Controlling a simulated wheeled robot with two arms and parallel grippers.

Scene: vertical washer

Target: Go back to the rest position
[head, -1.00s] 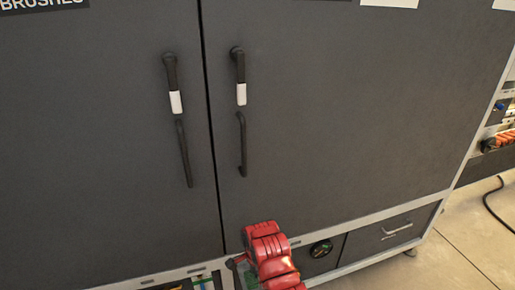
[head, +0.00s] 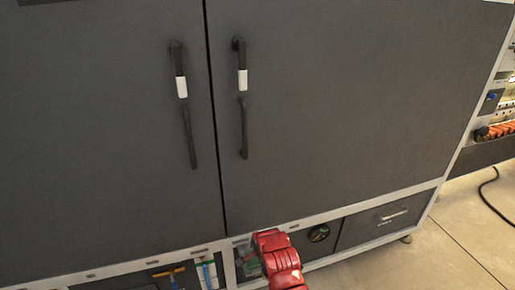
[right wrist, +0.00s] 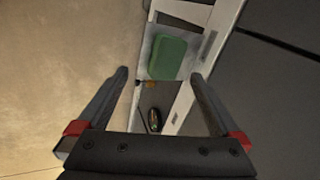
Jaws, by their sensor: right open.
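My right gripper (right wrist: 160,85) shows in the right wrist view with its two dark fingers spread wide and nothing between them. Beyond the fingers are the cabinet's low compartments and the floor. In the head view a red part of my arm (head: 277,258) is at the bottom middle, in front of the cabinet's lower edge; its fingers cannot be made out there. My left gripper is not in view.
A large dark cabinet (head: 330,120) with two shut doors and black handles (head: 242,130) fills the head view. Low compartments hold tools and a green item (right wrist: 168,57). A drawer (head: 385,220) is at lower right. Floor (head: 460,245) is clear there, apart from a black cable (head: 490,200).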

